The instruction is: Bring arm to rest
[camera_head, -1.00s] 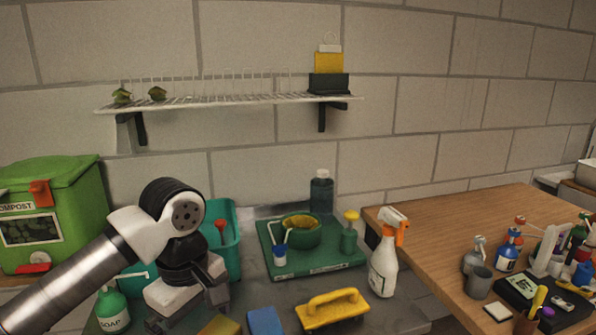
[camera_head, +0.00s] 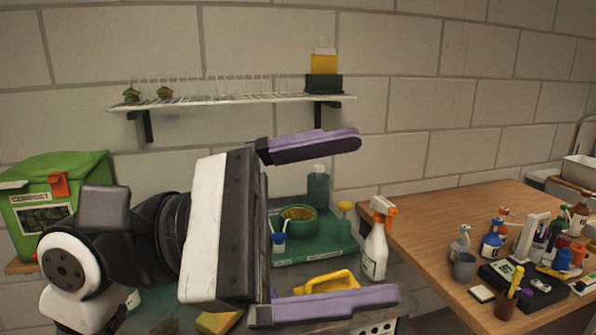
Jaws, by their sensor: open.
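My gripper (camera_head: 345,222) is close to the camera in the head view, turned sideways with its two purple-padded fingers pointing right. The fingers are wide apart and nothing is between them. It hangs in front of the worktop and hides much of its left and middle part. My wrist and arm links fill the lower left of the view.
A wire rack (camera_head: 230,101) on the wall holds two small green plants. A green compost bin (camera_head: 85,175) stands at left. A cluttered wooden table (camera_head: 430,222) is at right.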

